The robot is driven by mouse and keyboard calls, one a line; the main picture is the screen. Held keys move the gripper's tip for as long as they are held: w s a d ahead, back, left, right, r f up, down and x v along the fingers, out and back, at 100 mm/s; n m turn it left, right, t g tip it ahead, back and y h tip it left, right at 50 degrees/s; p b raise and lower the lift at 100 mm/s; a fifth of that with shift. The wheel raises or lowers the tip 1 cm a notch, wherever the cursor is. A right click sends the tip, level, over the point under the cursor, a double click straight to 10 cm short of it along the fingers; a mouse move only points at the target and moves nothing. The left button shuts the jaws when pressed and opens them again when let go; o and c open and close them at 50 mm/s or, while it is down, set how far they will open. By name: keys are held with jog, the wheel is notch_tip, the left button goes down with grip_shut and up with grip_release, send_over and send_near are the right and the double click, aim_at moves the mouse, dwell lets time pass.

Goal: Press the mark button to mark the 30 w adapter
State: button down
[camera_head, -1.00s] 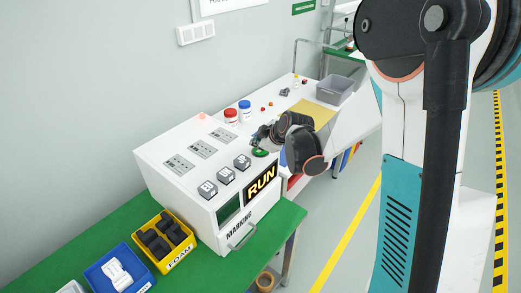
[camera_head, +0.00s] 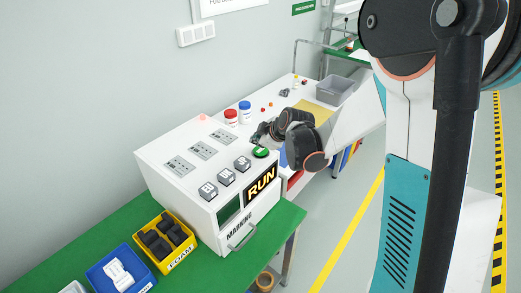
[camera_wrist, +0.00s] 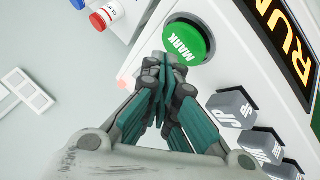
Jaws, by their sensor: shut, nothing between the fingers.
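The green mark button (camera_head: 261,152), labelled MARK, is on top of the white marking machine (camera_head: 175,150). In the wrist view the button (camera_wrist: 190,40) is just beyond the fingertips. My gripper (camera_head: 258,137) is shut and empty. In the wrist view its closed fingertips (camera_wrist: 166,62) are at the near edge of the button; I cannot tell whether they touch it. In the head view the gripper is behind and above the button, which shows clear of it. The RUN display (camera_head: 261,184) is lit. I cannot make out the 30 W adapter.
Several grey keys (camera_wrist: 232,108) stand beside the button on the machine. A red-lidded jar (camera_head: 231,117) and a blue-lidded jar (camera_head: 245,111) are behind it. A yellow foam bin (camera_head: 178,262) and a blue bin (camera_head: 141,286) are on the green bench. A grey crate (camera_head: 335,90) is farther back.

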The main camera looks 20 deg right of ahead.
aim_at(259, 152)
jog(key=shift+r, duration=0.1)
jog(key=shift+r+p, duration=1.6)
jog(key=shift+r, duration=0.85)
jog(key=shift+s+r, duration=0.1)
jog(key=shift+s, duration=0.1)
jog(key=s+r+m+g+h+b, duration=0.1)
jog(key=s+r+m+b, duration=0.15)
jog(key=s, duration=0.55)
jog(key=s+r+m+b, duration=0.2)
jog(key=s+r+m, duration=0.15)
jog(key=s, duration=0.55)
jog(key=s+f+m+h+b, duration=0.1)
jog(key=s+f+m, duration=0.1)
jog(key=s, duration=0.6)
jog(key=s+f+m+b, duration=0.2)
jog(key=s+m, duration=0.2)
jog(key=s, duration=0.4)
jog(key=shift+d+f+m+g+h, duration=0.3)
jog(key=shift+d+f+g+h, duration=0.05)
jog(key=shift+d+g+h, duration=0.05)
